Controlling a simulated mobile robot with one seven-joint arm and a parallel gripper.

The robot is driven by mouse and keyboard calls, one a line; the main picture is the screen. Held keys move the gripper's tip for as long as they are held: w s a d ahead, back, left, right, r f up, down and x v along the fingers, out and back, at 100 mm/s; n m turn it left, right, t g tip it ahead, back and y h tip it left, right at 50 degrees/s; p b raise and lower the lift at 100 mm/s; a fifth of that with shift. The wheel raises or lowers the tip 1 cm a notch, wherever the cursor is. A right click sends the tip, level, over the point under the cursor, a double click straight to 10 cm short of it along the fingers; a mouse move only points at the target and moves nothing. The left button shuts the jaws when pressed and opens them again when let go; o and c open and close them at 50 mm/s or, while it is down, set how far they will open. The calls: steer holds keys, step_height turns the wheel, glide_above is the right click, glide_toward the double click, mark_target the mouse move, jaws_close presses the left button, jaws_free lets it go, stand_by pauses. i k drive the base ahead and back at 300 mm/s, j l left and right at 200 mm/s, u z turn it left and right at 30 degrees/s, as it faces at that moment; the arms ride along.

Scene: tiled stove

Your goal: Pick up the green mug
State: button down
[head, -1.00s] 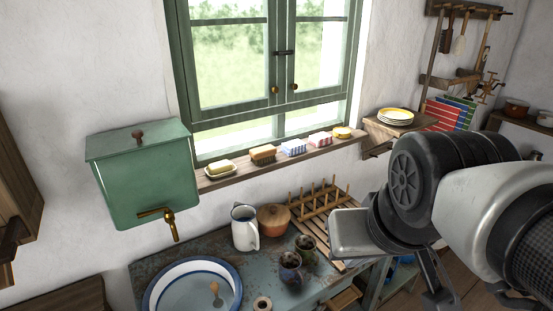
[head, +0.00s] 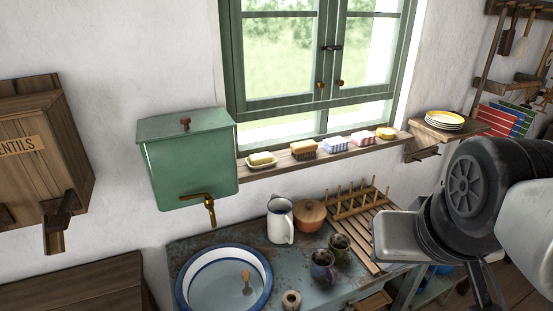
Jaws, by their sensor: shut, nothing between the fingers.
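A small dark green mug (head: 340,248) stands on the worn blue-grey counter, beside the slatted rack. A dark blue mug (head: 322,266) stands just in front of it and to its left. My arm comes in from the right edge. The dark fingers of my gripper (head: 486,290) show partly at the bottom right, shut and empty, well to the right of the green mug and apart from it. The fingertips are hard to make out.
A wooden rack with pegs (head: 360,222), a clay pot (head: 310,214) and a white jug (head: 280,222) stand behind the mugs. A blue-rimmed basin (head: 187,285) is to the left. A windowsill shelf (head: 279,170) with several small items runs above.

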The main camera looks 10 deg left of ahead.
mark_target(340, 244)
steer(key=i+l+u, duration=0.15)
steer(key=l+u, duration=0.2)
steer(key=i+l+u, duration=0.15)
steer(key=u, duration=0.15)
steer(key=l+u, duration=0.35)
steer(key=i+l, duration=0.05)
steer(key=l, duration=0.05)
